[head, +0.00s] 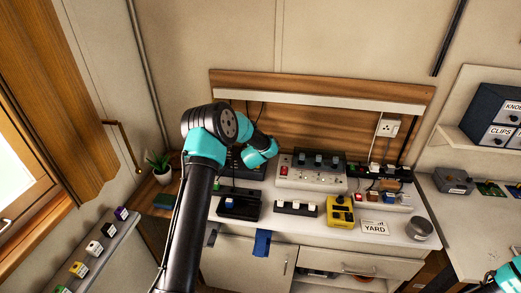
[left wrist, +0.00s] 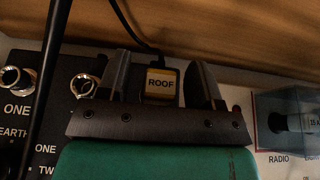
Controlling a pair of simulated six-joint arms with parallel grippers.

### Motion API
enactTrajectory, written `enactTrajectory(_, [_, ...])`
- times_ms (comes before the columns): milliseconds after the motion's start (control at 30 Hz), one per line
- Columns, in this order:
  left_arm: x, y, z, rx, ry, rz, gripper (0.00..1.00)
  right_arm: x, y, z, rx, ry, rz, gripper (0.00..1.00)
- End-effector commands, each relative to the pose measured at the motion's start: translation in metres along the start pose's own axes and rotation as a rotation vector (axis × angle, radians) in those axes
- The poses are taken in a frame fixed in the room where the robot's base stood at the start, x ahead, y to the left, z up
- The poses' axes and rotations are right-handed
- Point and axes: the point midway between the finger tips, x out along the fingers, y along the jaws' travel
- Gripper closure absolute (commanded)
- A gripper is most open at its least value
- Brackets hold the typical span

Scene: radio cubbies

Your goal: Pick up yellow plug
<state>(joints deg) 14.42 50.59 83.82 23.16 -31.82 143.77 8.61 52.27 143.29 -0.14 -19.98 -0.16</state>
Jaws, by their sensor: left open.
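A yellow plug (left wrist: 162,88) with a label reading ROOF shows in the left wrist view. A dark cable runs from its top up toward the wood back panel. My left gripper (left wrist: 161,72) is open, with one finger on each side of the plug and visible gaps between. The lower part of the plug is hidden behind the gripper body. In the head view my left arm reaches over the back of the bench, and its fingers and the plug are hidden behind it. Only part of my right arm shows at the lower right corner; its gripper is out of frame.
A dark panel (left wrist: 40,95) with metal sockets labelled ONE lies left of the gripper, and a clear-covered switch (left wrist: 290,120) lies right. On the bench (head: 300,232) stand a grey console (head: 312,172), a yellow box (head: 340,211) and a YARD card (head: 375,227). A shelf of coloured blocks (head: 78,268) is at left.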

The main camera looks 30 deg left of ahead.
Motion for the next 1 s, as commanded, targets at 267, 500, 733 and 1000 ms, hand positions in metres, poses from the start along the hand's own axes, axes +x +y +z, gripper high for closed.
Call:
enactTrajectory(267, [0.0128, 0.0001, -0.0002, 0.000, 0.001, 0.000, 0.40, 0.0000, 0.0000, 0.0000, 0.000, 0.000, 0.000, 0.57])
enactTrajectory(500, [0.0124, 0.0000, 0.0000, 0.000, 0.000, 0.000, 0.40, 0.0000, 0.0000, 0.0000, 0.000, 0.000, 0.000, 0.57])
enactTrajectory(733, [0.0123, 0.0000, 0.0001, 0.000, 0.000, 0.000, 0.48, 0.0000, 0.0000, 0.0000, 0.000, 0.000, 0.000, 0.57])
enactTrajectory(1000, [0.0123, 0.0000, 0.0001, 0.000, 0.000, 0.000, 0.74, 0.0000, 0.0000, 0.0000, 0.000, 0.000, 0.000, 0.57])
